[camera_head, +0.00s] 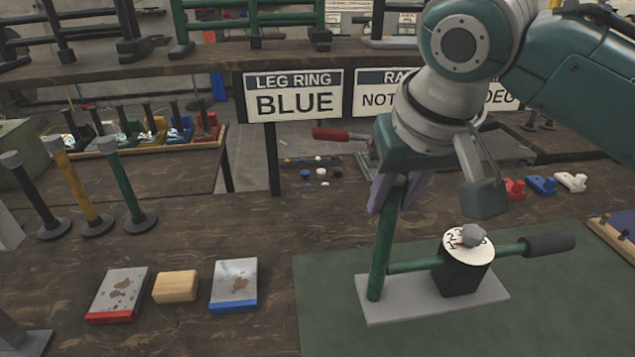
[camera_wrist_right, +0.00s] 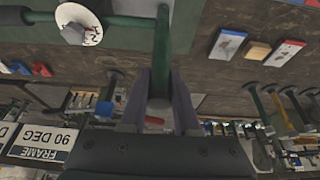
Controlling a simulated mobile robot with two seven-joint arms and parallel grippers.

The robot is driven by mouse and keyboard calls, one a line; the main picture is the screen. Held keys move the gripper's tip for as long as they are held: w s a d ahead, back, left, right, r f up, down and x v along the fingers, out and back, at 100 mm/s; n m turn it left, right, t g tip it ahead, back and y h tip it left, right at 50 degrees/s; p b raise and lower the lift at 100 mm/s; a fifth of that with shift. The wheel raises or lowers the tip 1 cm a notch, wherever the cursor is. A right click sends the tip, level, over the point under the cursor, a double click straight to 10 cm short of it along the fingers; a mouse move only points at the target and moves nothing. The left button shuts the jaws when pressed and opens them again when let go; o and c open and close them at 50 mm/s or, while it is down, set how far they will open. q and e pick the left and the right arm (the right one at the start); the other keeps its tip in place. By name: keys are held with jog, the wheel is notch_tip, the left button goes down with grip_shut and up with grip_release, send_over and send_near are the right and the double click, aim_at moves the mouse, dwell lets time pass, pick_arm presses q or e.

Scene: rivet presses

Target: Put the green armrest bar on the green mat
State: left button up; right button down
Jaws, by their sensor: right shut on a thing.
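The green armrest bar (camera_head: 383,250) has an upright green part and a level green arm ending in a dark grip (camera_head: 550,245). My right gripper (camera_head: 393,203) is shut around the upper upright; the bar also shows between its fingers in the right wrist view (camera_wrist_right: 161,55). The level arm meets a black block with a white dial (camera_head: 461,265) on a grey plate (camera_head: 405,307). The upright's foot appears over the plate's left end; I cannot tell if it touches. The plate rests on the green mat (camera_head: 325,310). My left gripper is out of view.
Left of the mat lie a red-edged plate (camera_head: 118,294), a wooden block (camera_head: 175,286) and a blue-edged plate (camera_head: 234,284). Upright posts, one green (camera_head: 122,185), stand at the far left. Small coloured parts (camera_head: 541,185) sit behind the mat. The mat's front left is clear.

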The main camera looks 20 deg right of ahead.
aim_at(381, 260)
notch_tip(381, 260, down, 7)
jog(key=shift+r+b, duration=0.1)
jog(key=shift+b, duration=0.25)
jog(key=shift+f+b, duration=0.35)
jog(key=shift+f, duration=1.7)
jog(key=c, duration=1.1)
grip_release()
jog(key=shift+f, duration=0.2)
jog(key=o, duration=0.5)
jog(key=shift+c, duration=0.2)
jog(key=shift+r, duration=0.1)
